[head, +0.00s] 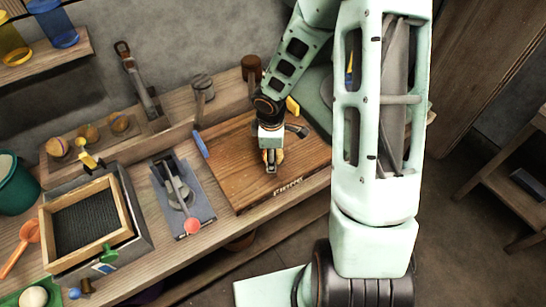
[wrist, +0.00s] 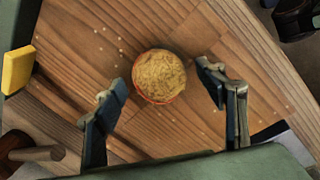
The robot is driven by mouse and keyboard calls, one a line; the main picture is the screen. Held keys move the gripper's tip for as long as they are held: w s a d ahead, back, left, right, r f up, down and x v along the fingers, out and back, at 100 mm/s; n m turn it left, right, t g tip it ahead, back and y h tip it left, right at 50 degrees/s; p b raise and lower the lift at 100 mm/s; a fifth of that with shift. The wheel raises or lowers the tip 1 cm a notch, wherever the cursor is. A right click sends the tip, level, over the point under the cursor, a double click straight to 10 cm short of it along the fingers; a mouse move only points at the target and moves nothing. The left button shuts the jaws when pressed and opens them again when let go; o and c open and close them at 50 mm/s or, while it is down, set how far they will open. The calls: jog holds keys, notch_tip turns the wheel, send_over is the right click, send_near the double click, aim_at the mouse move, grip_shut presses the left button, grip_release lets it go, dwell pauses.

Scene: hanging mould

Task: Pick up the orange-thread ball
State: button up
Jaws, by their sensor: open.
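A round yellow-brown ball (wrist: 159,76) with an orange lower rim lies on a wooden board in the wrist view. My gripper (wrist: 164,84) is open, with one finger to the left of the ball and one to the right. Gaps show on both sides, and neither finger appears to touch it. I cannot tell how far the fingertips are above the board. In the head view my gripper (head: 271,166) points down over the board (head: 235,185), and it mostly hides the ball there.
Several similar balls (head: 88,133) rest on a back ledge at left. A grey tray (head: 184,196) with a red-ended tool lies left of the board. A wooden-framed box (head: 85,220) and a green bucket (head: 17,185) stand further left. Pale crumbs lie around the ball.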

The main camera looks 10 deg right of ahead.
jog(key=shift+f, duration=0.15)
jog(key=c, duration=1.3)
